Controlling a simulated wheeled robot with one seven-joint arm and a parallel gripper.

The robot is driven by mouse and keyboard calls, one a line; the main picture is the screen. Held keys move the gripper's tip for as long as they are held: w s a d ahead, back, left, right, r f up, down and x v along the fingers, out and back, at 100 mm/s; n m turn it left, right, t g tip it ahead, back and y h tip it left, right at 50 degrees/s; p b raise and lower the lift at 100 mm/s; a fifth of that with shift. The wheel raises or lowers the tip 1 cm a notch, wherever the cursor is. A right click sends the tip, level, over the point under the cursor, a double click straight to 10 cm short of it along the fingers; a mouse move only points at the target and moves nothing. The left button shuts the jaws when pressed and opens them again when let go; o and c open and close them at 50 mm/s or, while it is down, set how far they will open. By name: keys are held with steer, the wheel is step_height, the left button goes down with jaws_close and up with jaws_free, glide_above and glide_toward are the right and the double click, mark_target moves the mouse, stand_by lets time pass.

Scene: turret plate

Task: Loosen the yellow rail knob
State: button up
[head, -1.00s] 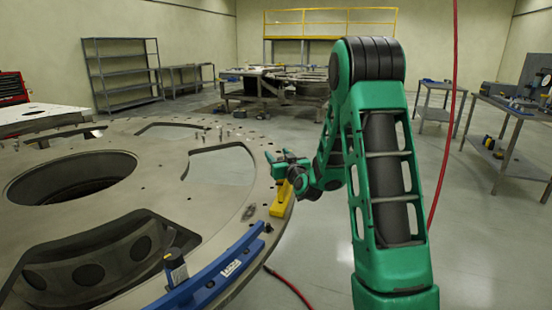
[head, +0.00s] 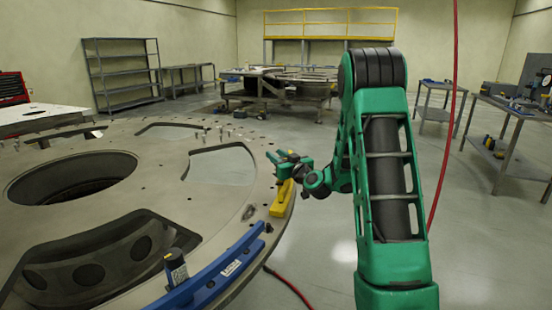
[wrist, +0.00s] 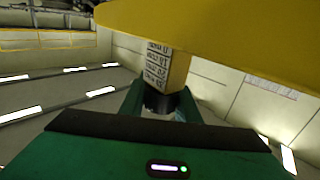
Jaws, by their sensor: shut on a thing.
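The yellow rail (head: 282,199) lies on the right edge of the large round metal plate in the head view. In the wrist view its yellow body (wrist: 230,30) crosses the top of the picture. A yellow post with printed labels (wrist: 158,68) runs from it to a black knob (wrist: 160,103). My gripper (head: 286,160) is at the far end of the yellow rail, and in the wrist view its green fingers (wrist: 165,103) are on both sides of the black knob, shut on it. The knob is hidden in the head view.
The round plate (head: 120,204) has large cutouts and small pins on top. A blue rail (head: 215,275) with a dark cylinder (head: 176,266) lies on its near edge. A red hose (head: 446,150) hangs right of my arm.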

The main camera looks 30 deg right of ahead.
steer(key=shift+a+f+n+y, duration=0.1)
steer(key=shift+a+n+y, duration=0.1)
steer(key=shift+n+y, duration=0.6)
steer(key=o, duration=1)
steer(key=shift+o, duration=0.2)
steer(key=s, duration=1)
steer(key=shift+s+d, duration=0.35)
steer(key=shift+d, duration=0.05)
